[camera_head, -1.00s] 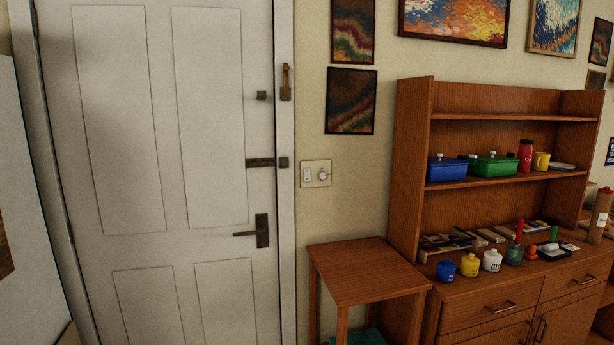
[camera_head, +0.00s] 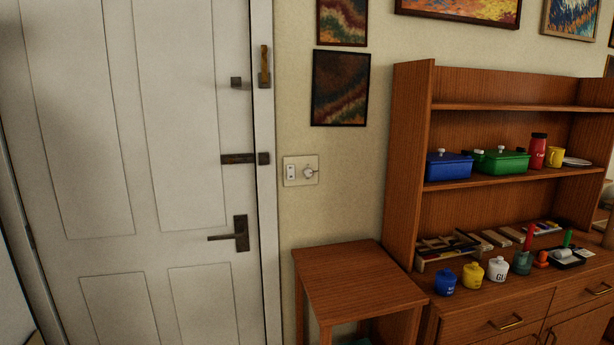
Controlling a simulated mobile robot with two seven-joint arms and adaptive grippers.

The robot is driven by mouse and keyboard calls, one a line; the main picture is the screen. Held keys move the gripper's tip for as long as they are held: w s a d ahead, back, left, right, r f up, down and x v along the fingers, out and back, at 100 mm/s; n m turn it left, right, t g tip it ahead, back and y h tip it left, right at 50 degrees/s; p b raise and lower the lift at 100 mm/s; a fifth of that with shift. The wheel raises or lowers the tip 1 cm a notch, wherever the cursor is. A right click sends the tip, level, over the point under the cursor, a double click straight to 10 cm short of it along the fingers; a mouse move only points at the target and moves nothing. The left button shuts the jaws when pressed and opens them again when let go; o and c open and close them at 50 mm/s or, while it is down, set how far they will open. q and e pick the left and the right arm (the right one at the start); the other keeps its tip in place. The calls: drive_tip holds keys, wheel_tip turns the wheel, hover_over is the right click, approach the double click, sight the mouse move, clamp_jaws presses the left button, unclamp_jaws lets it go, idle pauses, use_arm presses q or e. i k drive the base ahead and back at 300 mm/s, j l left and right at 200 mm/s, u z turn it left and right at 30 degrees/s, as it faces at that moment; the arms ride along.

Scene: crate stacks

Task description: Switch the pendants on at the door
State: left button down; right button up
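A cream switch plate (camera_head: 301,170) is on the wall just right of the door frame. It carries a small white rocker switch (camera_head: 291,172) on its left and a round knob (camera_head: 309,173) on its right. I cannot tell whether the switch is on or off. The white panelled door (camera_head: 130,150) is closed, with a dark lever handle (camera_head: 234,235) and a bolt (camera_head: 245,159) near its right edge. No pendants show in this view. Neither of my grippers is in view.
A small wooden table (camera_head: 358,282) stands below the switch plate, against the wall. To its right, a wooden hutch (camera_head: 408,150) holds a blue box (camera_head: 449,167), a green box (camera_head: 502,162), small bottles and tools. Framed pictures (camera_head: 340,88) hang above the switch plate.

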sight(290, 169)
drive_tip(key=i+l, duration=0.75)
drive_tip(key=i, duration=0.2)
